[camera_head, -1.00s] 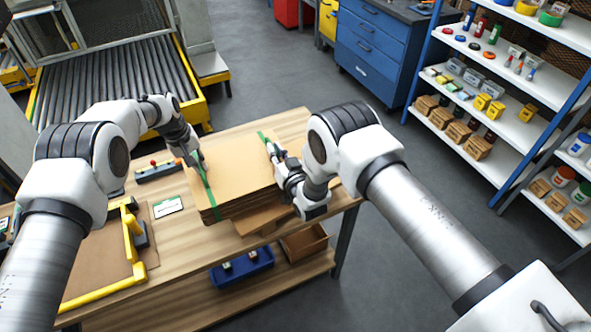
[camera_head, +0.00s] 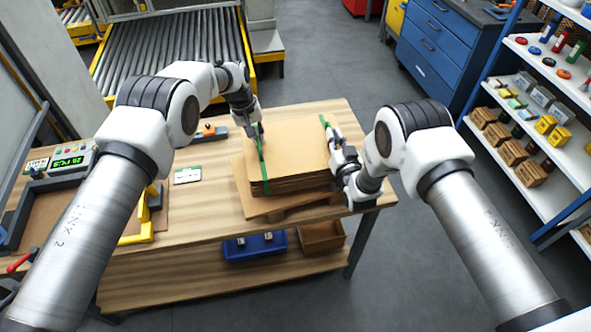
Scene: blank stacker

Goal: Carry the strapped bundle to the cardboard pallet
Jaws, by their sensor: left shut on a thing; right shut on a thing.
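The strapped bundle (camera_head: 293,155) is a stack of brown cardboard sheets with a green strap near each side. My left gripper (camera_head: 258,134) is shut on the bundle at its left strap. My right gripper (camera_head: 334,141) is shut on the bundle at its right side, by the other strap. The cardboard pallet (camera_head: 242,188) shows beneath the bundle, jutting out at the left and front, and the bundle covers most of it. I cannot tell whether the bundle touches the pallet or hangs just above it.
The wooden workbench (camera_head: 200,214) carries a white-and-green card (camera_head: 187,175) and a yellow-framed fixture (camera_head: 137,232) left of the pallet. A blue bin (camera_head: 255,247) and a brown box (camera_head: 321,237) sit on its lower shelf. A loaded rack (camera_head: 530,130) stands at right.

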